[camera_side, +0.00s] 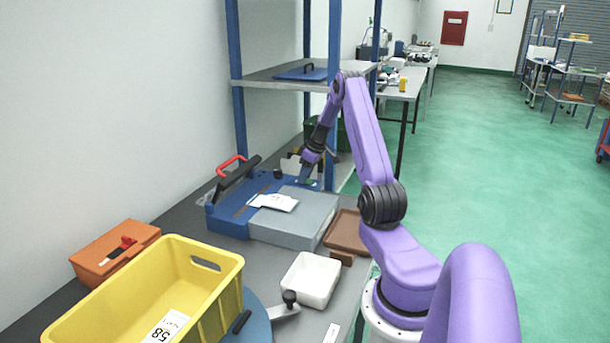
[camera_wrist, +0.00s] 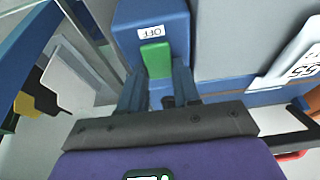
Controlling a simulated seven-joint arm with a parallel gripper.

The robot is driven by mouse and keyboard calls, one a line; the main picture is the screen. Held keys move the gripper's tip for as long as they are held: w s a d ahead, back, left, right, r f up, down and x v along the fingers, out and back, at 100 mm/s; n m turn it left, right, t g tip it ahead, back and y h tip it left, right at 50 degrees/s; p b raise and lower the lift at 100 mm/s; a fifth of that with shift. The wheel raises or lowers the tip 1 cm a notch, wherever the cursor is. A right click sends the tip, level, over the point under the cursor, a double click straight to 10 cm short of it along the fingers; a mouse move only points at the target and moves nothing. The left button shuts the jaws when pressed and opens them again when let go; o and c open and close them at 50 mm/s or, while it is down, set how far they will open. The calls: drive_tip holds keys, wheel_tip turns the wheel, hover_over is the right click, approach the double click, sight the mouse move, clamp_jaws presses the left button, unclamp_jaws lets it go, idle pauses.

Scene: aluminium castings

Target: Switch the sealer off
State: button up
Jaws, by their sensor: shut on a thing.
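The sealer (camera_side: 235,208) is a blue machine with a grey bed (camera_side: 300,222) and a raised arm with a red handle (camera_side: 231,164). In the wrist view, a blue switch box (camera_wrist: 150,18) carries a white label reading OFF, which appears upside down. A green switch lever (camera_wrist: 156,58) stands just below the label. My gripper (camera_wrist: 158,82) has its fingers on either side of the lever and is shut on it. In the side view my gripper (camera_side: 307,177) reaches down at the sealer's far right end, where the lever is mostly hidden.
A white paper (camera_side: 275,202) lies on the sealer. A brown tray (camera_side: 347,232), a white bin (camera_side: 311,280), a yellow crate (camera_side: 205,262) and an orange toolbox (camera_side: 115,250) stand nearby. Blue shelf posts (camera_side: 334,110) rise close behind my gripper.

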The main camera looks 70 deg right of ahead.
drive_tip(key=o, duration=1.1)
drive_tip(key=shift+c, duration=0.2)
drive_tip(key=v, duration=1.7)
drive_tip(key=shift+r, duration=0.25)
